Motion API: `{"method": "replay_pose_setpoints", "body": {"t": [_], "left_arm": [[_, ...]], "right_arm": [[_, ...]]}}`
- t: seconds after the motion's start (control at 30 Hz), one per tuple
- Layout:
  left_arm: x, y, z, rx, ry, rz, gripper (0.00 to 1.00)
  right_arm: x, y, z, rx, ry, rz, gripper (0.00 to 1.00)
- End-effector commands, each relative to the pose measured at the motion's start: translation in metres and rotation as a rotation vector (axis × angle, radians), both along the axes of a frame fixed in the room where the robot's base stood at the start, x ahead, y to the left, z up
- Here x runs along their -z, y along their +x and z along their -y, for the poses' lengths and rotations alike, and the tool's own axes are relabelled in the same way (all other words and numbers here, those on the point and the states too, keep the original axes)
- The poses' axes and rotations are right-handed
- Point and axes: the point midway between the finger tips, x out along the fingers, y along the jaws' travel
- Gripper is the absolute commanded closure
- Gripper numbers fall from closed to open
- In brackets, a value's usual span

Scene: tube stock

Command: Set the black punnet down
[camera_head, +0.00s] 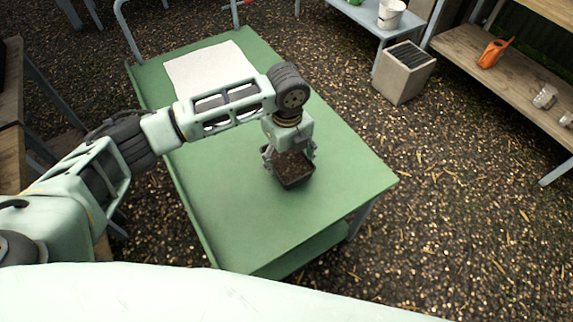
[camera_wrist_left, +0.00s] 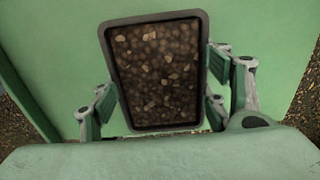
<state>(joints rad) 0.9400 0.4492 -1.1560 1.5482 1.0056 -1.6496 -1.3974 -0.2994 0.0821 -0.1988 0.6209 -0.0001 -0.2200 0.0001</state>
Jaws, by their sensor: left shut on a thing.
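The black punnet (camera_head: 293,169) is a small dark tray filled with brown, gravelly soil. My left gripper (camera_head: 288,158) is above the green table (camera_head: 235,215) and shut on the punnet. In the left wrist view the punnet (camera_wrist_left: 158,72) is upright between the two fingers of the gripper (camera_wrist_left: 160,103), one finger at each side. The punnet is over the middle-right part of the table top. I cannot tell whether its base touches the table. My right gripper does not show.
A white sheet (camera_head: 208,66) lies at the table's far end. The table top around the punnet is bare. A grey slatted bin (camera_head: 403,75) stands on the gravel beyond. A wooden bench (camera_head: 500,75) at the right holds an orange watering can (camera_head: 493,53) and glass jars (camera_head: 545,96).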

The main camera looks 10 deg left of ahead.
Motion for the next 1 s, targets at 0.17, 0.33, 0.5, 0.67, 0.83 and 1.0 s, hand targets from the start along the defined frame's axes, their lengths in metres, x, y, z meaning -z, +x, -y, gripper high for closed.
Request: {"method": "replay_pose_setpoints", "body": {"t": [0.17,0.33,0.5,0.67,0.83,1.0], "left_arm": [[0.02,-0.001,-0.001,-0.001,0.001,-0.003,0.65],[0.039,-0.001,0.0,0.001,0.001,-0.001,0.65],[0.039,0.0,0.0,0.001,0.0,0.001,0.65],[0.042,-0.001,0.0,0.0,0.0,0.0,0.65],[0.042,-0.001,0.0,0.001,0.001,-0.001,0.16],[0.042,-0.001,0.0,0.0,0.001,-0.001,0.12]], "right_arm": [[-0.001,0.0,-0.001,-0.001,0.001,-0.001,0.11],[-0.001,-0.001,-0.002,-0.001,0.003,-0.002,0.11],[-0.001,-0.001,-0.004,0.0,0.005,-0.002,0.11],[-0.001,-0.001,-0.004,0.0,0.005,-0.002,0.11],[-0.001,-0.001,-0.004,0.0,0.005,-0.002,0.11],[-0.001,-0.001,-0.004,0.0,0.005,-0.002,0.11]]}}
